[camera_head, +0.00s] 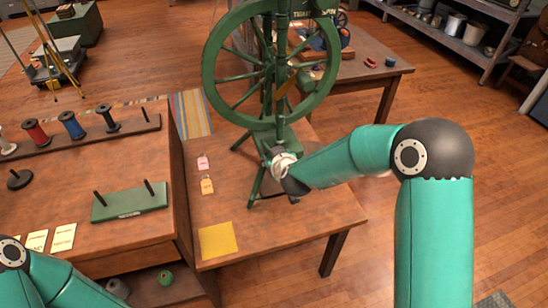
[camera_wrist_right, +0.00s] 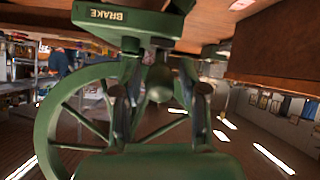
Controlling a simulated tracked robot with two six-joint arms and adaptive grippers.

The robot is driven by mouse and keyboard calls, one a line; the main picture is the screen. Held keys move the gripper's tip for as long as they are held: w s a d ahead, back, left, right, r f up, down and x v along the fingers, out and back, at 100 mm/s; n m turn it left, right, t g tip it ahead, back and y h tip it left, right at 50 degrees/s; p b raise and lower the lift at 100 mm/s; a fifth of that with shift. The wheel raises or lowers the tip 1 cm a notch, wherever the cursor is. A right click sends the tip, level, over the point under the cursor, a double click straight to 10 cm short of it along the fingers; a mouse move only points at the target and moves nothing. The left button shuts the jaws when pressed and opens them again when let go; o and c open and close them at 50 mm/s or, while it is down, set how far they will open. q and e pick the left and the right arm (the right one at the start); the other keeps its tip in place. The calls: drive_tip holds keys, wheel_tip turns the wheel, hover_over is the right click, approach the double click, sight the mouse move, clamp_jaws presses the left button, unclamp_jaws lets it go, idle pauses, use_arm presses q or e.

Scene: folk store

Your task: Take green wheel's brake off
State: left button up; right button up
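The green wheel (camera_head: 220,95) stands upright on a green frame on the small wooden table in the head view. It also shows at the left of the wrist view (camera_wrist_right: 48,125). A green block labelled BRAKE (camera_wrist_right: 108,15) is at the top of the wrist view, its lettering upside down. My right gripper (camera_head: 287,172) is at the lower part of the wheel's frame in the head view. In the wrist view its two dark fingers (camera_wrist_right: 162,95) are apart, with a rounded green part (camera_wrist_right: 160,84) seen between them. Contact cannot be told. My left gripper is outside the picture.
A yellow sheet (camera_head: 217,240) and two small tags (camera_head: 206,185) lie on the small table (camera_head: 300,225). The left bench (camera_head: 150,235) carries a spool rack (camera_head: 80,144) and a green stand with two pegs (camera_head: 130,204). Another table (camera_head: 385,75) is behind the wheel.

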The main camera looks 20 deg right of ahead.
idle(0.3)
drive_tip(key=v, duration=1.2)
drive_tip(key=shift+f, duration=0.1)
idle(0.4)
